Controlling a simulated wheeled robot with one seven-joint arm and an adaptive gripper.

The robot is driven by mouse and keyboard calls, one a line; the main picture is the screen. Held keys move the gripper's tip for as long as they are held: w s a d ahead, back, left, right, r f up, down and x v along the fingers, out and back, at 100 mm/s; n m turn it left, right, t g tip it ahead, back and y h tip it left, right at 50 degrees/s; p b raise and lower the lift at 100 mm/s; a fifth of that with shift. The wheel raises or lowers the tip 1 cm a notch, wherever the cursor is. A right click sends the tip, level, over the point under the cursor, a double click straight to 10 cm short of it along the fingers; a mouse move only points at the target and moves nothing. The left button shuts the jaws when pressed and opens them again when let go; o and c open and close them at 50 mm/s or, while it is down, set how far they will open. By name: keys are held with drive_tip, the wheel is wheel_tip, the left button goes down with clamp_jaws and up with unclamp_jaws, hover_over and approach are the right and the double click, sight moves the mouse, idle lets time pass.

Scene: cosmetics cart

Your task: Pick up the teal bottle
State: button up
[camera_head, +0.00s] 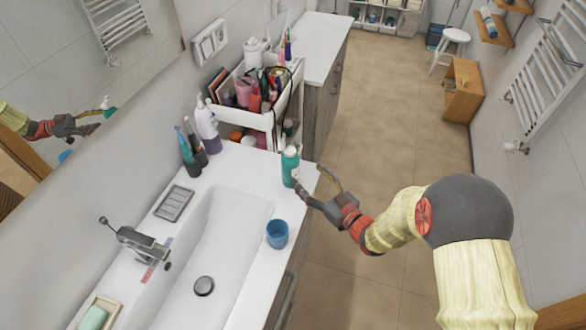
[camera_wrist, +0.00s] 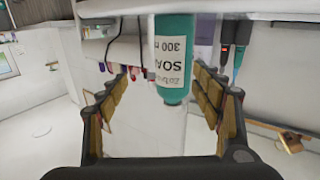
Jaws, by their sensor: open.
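The teal bottle (camera_head: 290,166) stands upright on the right edge of the white sink counter (camera_head: 240,165), near its far corner. In the wrist view the teal bottle (camera_wrist: 174,60) appears upside down, with its label reading "SOA" and "300". My gripper (camera_head: 308,181) is open beside the bottle, on its right in the head view. In the wrist view the two fingers (camera_wrist: 165,85) spread to either side of the bottle's lower-pictured end. I cannot tell whether either finger touches it.
A blue cup (camera_head: 277,234) stands on the counter nearer the front. A white cosmetics cart (camera_head: 262,119) full of items stands behind the bottle. A white pump bottle (camera_head: 206,125) and toothbrushes (camera_head: 187,150) stand to the left. The sink basin (camera_head: 222,250) is empty.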

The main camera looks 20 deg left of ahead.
sight(296, 173)
drive_tip(key=shift+s+a+f, duration=0.2)
drive_tip(key=shift+s+f, duration=0.15)
drive_tip(key=shift+s, duration=0.15)
drive_tip(key=shift+a+y, duration=0.2)
drive_tip(key=shift+y, duration=0.2)
drive_tip(key=x, duration=0.3)
drive_tip(key=b+x, duration=0.1)
drive_tip(key=x, duration=0.3)
drive_tip(key=shift+s+a+r, duration=0.15)
drive_tip(key=shift+a+r, duration=0.05)
drive_tip(key=shift+a, duration=0.2)
drive_tip(key=shift+c, duration=0.5)
drive_tip(key=c, duration=1.4)
drive_tip(key=shift+r, duration=0.1)
drive_tip(key=shift+c, duration=0.3)
drive_tip(key=shift+r, duration=0.1)
